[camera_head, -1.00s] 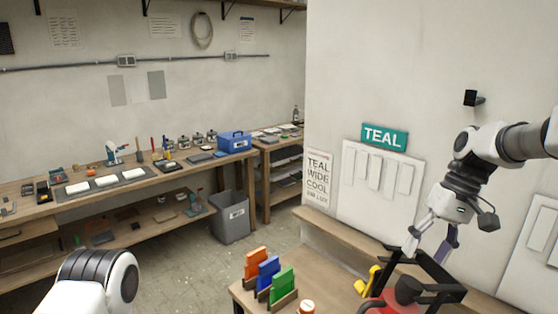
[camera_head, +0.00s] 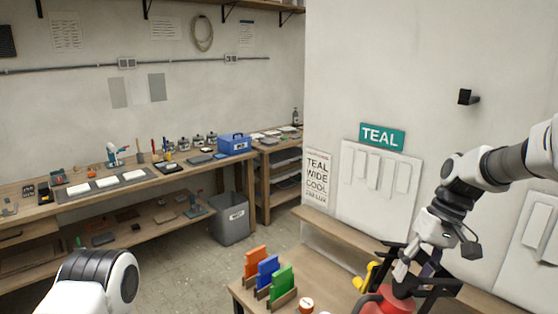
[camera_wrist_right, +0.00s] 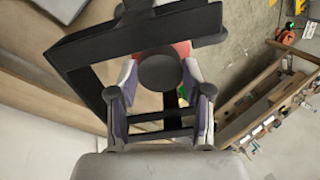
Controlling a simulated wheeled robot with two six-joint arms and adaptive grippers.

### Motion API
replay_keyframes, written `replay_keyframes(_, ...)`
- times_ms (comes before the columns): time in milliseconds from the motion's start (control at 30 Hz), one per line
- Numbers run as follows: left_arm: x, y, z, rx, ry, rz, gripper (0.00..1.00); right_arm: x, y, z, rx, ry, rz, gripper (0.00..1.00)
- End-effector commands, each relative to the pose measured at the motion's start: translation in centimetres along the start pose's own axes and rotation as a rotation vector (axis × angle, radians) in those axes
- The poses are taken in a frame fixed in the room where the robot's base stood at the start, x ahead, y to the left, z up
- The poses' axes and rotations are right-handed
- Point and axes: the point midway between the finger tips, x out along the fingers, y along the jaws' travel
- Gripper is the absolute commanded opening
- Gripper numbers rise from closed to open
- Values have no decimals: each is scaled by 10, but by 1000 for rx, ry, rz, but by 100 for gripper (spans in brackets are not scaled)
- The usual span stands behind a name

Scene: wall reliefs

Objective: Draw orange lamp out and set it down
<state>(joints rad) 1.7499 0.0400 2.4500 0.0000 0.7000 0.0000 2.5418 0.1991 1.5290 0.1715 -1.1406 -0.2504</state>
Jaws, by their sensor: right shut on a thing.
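A red body (camera_head: 388,301) with a black round top stands at the table's near right, cut by the lower picture edge. I cannot tell for sure that it is the orange lamp. A black angular frame (camera_head: 440,286) rises around it. My right gripper (camera_head: 412,272) reaches down into this frame. In the right wrist view, the purple-padded fingers of my right gripper (camera_wrist_right: 158,80) stand either side of the dark round top (camera_wrist_right: 159,72), with red showing behind it. My left gripper is outside the view.
Orange (camera_head: 256,261), blue (camera_head: 267,270) and green (camera_head: 282,281) panels stand in a rack on the wooden table (camera_head: 315,271). A small orange-and-white round thing (camera_head: 306,305) and a yellow thing (camera_head: 366,278) lie nearby. A ledge (camera_head: 335,233) runs along the wall behind.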

Motion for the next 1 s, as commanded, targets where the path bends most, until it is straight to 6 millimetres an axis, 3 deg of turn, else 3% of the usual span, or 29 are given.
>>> replay_keyframes(33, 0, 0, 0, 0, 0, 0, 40, 1, 0, -1, 1, 1, 0, 16)
replay_keyframes(100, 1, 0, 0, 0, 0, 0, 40, 1, 0, -1, 1, 2, 0, 0)
replay_keyframes(1000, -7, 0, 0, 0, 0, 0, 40, -18, 0, -2, 0, 10, 1, 0)
